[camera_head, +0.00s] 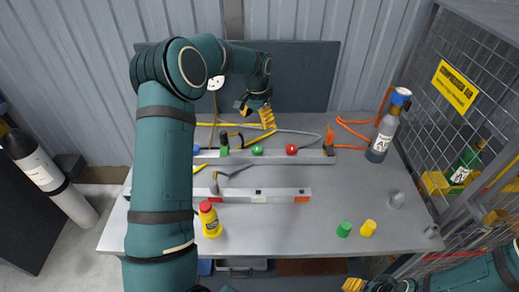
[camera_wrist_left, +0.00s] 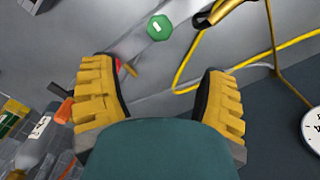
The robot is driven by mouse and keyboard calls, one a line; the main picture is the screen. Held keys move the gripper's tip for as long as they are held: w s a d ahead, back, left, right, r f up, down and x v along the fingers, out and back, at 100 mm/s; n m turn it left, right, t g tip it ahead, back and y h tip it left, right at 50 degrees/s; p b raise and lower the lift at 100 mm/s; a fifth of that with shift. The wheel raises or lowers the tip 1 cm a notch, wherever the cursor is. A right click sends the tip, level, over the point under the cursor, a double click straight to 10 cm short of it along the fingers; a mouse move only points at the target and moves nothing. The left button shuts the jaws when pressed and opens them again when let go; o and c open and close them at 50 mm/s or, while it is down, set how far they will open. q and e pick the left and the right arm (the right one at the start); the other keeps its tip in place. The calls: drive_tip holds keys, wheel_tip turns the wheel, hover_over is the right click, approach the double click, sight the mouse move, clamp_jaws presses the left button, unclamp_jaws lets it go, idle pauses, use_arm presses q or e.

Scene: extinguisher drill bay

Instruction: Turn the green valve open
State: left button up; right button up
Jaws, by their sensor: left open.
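The green valve (camera_head: 257,150) is a small round knob on the grey rail at the back of the bench, between a blue knob (camera_head: 197,149) and a red knob (camera_head: 291,149). In the left wrist view the green valve (camera_wrist_left: 160,28) shows as an octagonal cap with a pale mark, beyond the fingertips. My left gripper (camera_head: 258,113) is open and empty, behind and above the green valve and apart from it. Its two yellow fingers (camera_wrist_left: 157,75) are spread wide in the wrist view. My right gripper (camera_head: 354,285) is only partly visible at the bottom edge.
Hoses lie around the rail, including a yellow hose (camera_wrist_left: 188,70). A grey bottle (camera_head: 381,135) stands at the bench's right. A yellow bottle (camera_head: 209,220), a green cap (camera_head: 344,229) and a yellow cap (camera_head: 368,228) stand nearer the front. A mesh cage (camera_head: 455,120) borders the right.

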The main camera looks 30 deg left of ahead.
sight(257, 147)
use_arm(q)
wheel_tip(257, 147, down, 13)
drive_tip(key=shift+s+r+b, duration=0.1)
drive_tip(key=shift+b, duration=0.65)
drive_tip(key=c, duration=1.2)
